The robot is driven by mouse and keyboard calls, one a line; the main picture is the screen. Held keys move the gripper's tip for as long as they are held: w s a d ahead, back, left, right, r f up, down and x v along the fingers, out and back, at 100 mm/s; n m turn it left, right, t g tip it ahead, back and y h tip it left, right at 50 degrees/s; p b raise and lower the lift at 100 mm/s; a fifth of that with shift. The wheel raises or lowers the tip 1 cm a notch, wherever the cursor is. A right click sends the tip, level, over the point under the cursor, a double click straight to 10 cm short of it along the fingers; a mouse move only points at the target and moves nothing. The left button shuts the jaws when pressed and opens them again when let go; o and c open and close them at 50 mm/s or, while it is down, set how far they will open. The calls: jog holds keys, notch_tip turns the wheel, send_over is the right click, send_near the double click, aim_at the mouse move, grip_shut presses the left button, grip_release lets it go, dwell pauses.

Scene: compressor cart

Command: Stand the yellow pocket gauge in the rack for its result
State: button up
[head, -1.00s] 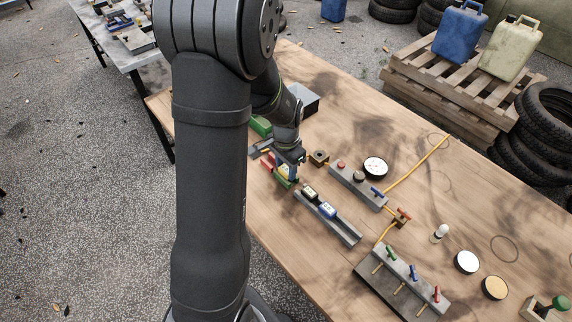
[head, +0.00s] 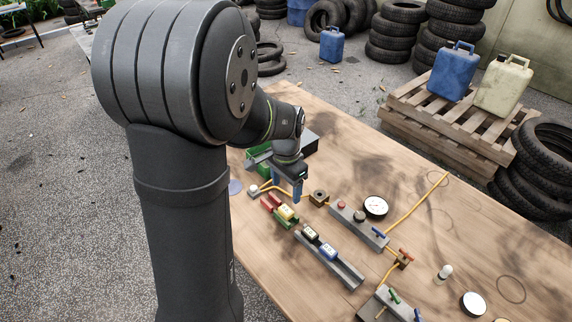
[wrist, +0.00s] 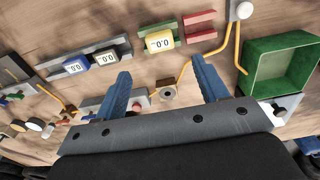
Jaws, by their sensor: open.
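The yellow pocket gauge (head: 287,212) sits at the green rack (head: 287,224), and green shows on both sides of it in the wrist view. Its pale display faces up in the wrist view (wrist: 160,42). How deeply it is seated is hard to tell. The red rack (head: 270,201) lies beside the green one and looks empty. My gripper (wrist: 161,67) is open and empty, its blue fingers apart. In the head view my gripper (head: 291,189) is above the table, just behind and clear of the yellow gauge.
A brass fitting (wrist: 167,92), a grey manifold (head: 357,228) with a dial (head: 376,206) and yellow hoses lie nearby. A green bin (wrist: 279,68) stands close by. The table's right side has free room.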

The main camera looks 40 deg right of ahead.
notch_tip(320, 180, up, 8)
send_over(286, 209)
jog(key=shift+r, duration=0.1)
dwell(0.6)
notch_tip(286, 209, down, 18)
jog(key=shift+r, duration=0.3)
dwell(0.3)
notch_tip(286, 209, up, 18)
notch_tip(286, 209, down, 18)
jog(key=shift+a+r, duration=0.1)
jog(key=shift+r, duration=0.1)
notch_tip(286, 209, up, 8)
jog(key=shift+r, duration=0.1)
dwell(0.7)
